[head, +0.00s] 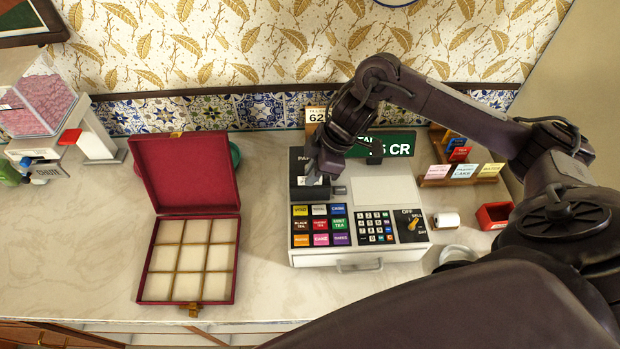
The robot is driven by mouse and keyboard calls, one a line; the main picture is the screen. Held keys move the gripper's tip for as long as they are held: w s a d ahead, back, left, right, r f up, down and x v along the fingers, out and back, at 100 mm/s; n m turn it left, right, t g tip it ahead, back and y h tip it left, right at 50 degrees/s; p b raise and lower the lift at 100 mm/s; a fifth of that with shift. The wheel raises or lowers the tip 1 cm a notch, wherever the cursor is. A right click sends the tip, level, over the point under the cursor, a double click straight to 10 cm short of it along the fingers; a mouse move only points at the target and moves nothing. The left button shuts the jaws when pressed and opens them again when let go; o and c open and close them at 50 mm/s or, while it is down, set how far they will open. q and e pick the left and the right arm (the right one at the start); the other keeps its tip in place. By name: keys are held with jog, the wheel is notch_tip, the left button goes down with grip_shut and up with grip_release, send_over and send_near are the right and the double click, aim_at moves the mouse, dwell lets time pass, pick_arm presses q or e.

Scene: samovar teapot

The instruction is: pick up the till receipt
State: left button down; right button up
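The cash register (330,258) stands on the counter, with coloured keys, a number pad and a small green display behind. At its back left is a dark printer block (300,190). A small white piece of paper, which looks like the till receipt (311,181), shows at the printer's top. My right gripper (314,174) points down right at this paper. The fingers are small and dark here, so I cannot tell whether they are open or shut on the paper. Part of the printer is hidden behind the gripper. My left gripper is not in view.
An open red box (233,262) with empty compartments stands left of the register. A paper roll (447,220), a small red tray (495,216) and a card rack (434,182) are at right. A pink-filled dispenser (42,105) stands far left. Bare counter lies left of the box.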

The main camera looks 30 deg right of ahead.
grip_shut()
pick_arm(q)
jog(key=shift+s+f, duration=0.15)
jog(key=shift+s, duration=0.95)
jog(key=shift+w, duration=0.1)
pick_arm(e)
jog(key=shift+r, duration=0.1)
